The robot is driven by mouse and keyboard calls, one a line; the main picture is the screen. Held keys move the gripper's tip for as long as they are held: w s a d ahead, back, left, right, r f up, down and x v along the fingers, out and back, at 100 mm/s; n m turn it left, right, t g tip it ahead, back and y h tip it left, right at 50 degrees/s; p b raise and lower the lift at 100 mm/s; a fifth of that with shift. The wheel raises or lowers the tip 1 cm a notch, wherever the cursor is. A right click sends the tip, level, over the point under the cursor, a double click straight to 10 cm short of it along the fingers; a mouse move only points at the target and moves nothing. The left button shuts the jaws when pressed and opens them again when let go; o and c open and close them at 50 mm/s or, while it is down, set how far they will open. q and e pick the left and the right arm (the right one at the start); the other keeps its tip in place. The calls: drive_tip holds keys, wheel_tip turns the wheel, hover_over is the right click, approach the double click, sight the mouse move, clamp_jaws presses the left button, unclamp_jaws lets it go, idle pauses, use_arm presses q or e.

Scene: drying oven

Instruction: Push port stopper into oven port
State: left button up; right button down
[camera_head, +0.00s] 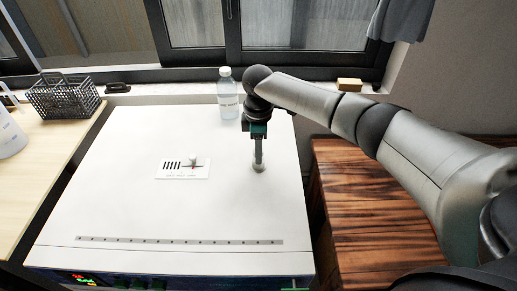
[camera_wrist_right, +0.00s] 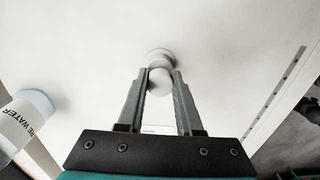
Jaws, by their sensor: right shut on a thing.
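The white oven (camera_head: 130,190) fills the middle of the head view, with its flat top facing up. My right gripper (camera_head: 259,163) points down at the right part of that top. In the right wrist view, my right gripper (camera_wrist_right: 160,82) is shut on the round, pale port stopper (camera_wrist_right: 160,76). The stopper's lower end is at or very near the oven top, with a pale round rim around it. I cannot tell whether that rim is the port or part of the stopper, nor how deep the stopper sits. My left gripper is not in view.
A labelled bottle (camera_head: 228,93) stands at the oven's back edge, left of my right gripper. A vent plate (camera_head: 183,169) with a small knob lies mid-top. A black basket (camera_head: 64,98) sits on the left table. A wooden surface (camera_head: 355,200) lies at right.

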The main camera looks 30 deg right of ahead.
drive_tip(key=shift+f, duration=0.5)
idle(0.3)
drive_tip(key=shift+s+a+f, duration=0.15)
drive_tip(key=shift+s+f, duration=0.3)
drive_tip(key=shift+f, duration=0.3)
idle(0.8)
drive_tip(key=shift+c, duration=1.3)
unclamp_jaws()
drive_tip(key=shift+w+f, duration=0.1)
drive_tip(key=shift+w, duration=0.05)
drive_tip(key=shift+w+r+p, duration=0.1)
drive_tip(key=shift+r+p, duration=0.55)
drive_tip(key=shift+c, duration=0.7)
drive_tip(key=shift+o, duration=0.8)
drive_tip(key=shift+r+p, duration=0.5)
drive_tip(key=shift+w+r+p, duration=0.15)
drive_tip(key=shift+r+p, duration=2.45)
drive_tip(key=shift+p, duration=0.05)
drive_tip(key=shift+d, duration=0.2)
drive_tip(key=shift+f, duration=0.1)
